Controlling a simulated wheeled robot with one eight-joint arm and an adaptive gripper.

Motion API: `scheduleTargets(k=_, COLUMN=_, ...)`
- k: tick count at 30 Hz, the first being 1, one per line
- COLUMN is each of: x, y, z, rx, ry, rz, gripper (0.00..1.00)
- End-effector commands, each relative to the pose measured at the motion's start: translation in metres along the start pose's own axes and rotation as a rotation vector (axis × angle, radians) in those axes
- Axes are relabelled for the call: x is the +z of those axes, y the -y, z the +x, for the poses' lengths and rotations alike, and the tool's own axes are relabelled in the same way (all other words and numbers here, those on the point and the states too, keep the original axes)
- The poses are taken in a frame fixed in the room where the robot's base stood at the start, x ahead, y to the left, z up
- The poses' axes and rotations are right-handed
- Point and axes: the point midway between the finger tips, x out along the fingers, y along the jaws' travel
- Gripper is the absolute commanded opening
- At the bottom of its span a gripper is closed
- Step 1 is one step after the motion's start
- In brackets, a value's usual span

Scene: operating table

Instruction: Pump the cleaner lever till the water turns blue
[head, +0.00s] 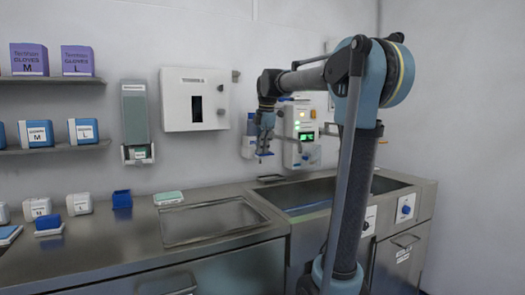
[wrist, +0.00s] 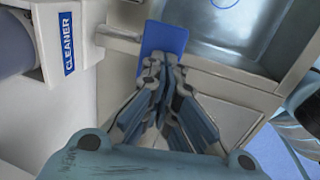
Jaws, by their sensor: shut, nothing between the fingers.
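The cleaner dispenser (wrist: 22,45) is at the left edge of the wrist view, with a blue label reading CLEANER; in the head view it is a small white and blue unit (head: 249,142) on the back wall. Its flat blue lever (wrist: 165,37) sticks out on a pale arm; it also shows in the head view (head: 264,155). My gripper (wrist: 163,62) is shut and empty, its fingertips over the near edge of the lever. I cannot tell whether they touch. In the head view my gripper (head: 265,140) points down.
A white wall unit with a green display (head: 306,135) is right of my gripper. The sink's rim (head: 290,207) is below it. A metal tray (head: 215,222) lies on the counter to the left. A soap dispenser (head: 135,115) and shelves are farther left.

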Motion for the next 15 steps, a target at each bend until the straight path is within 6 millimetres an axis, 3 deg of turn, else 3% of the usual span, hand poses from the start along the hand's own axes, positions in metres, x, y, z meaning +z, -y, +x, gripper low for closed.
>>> scheduleTargets(k=5, x=-0.001, y=-0.003, z=-0.015, rx=-0.001, ry=0.000, rz=-0.001, gripper=0.00)
scheduleTargets(k=15, x=0.000, y=-0.014, z=-0.077, rx=-0.002, ry=0.001, rz=0.000, gripper=0.00)
